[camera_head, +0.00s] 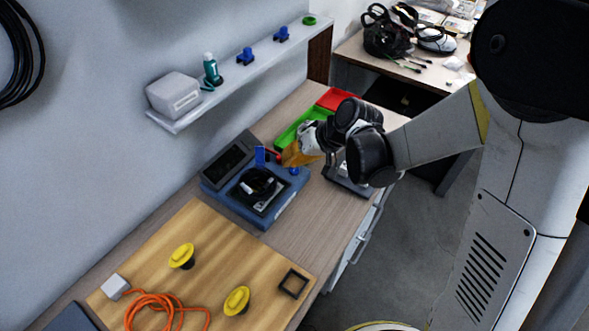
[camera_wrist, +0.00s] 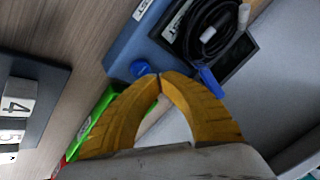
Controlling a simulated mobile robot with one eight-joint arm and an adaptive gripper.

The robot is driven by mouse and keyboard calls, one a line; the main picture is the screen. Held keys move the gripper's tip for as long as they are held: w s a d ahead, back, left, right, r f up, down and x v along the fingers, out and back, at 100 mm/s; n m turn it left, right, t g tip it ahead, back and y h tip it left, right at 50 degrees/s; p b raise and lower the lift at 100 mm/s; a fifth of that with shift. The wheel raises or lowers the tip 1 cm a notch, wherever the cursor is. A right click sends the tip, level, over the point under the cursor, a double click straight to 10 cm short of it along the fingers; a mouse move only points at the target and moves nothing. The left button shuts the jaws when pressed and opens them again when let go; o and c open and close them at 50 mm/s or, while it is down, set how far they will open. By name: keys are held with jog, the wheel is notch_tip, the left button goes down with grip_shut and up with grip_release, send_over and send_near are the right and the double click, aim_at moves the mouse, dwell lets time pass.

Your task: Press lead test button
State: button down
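A blue tester box (camera_head: 235,208) with a dark recess and coiled black lead stands on the wooden counter; it also shows at the top of the wrist view (camera_wrist: 130,45). A round blue button (camera_head: 293,171) sits on its right-hand corner; in the wrist view the button (camera_wrist: 143,69) is just beyond my fingertips. An upright blue lever or tab (camera_head: 260,156) stands nearby on the box. My gripper (camera_wrist: 160,76) has yellow fingers with the tips together and nothing between them. In the head view my gripper (camera_head: 288,155) is beside the button; I cannot tell whether they touch.
A green bin (camera_head: 290,138) and red bin (camera_head: 340,98) lie behind my gripper. A dark panel with numbered white blocks (camera_wrist: 45,85) is at left in the wrist view. A wooden board (camera_head: 210,250) with yellow knobs and orange cable lies in front. A wall shelf (camera_head: 225,82) runs above.

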aim_at(291, 170)
jog(key=shift+f, duration=0.1)
dwell(0.6)
jog(key=shift+f+b, duration=0.35)
jog(key=shift+b, duration=0.1)
jog(key=shift+f+b, duration=0.45)
dwell(0.5)
jog(key=shift+r, duration=0.1)
jog(key=shift+r+p, duration=0.65)
jog(key=shift+r, duration=0.15)
jog(key=shift+r+p, duration=1.85)
jog(key=shift+r, duration=0.65)
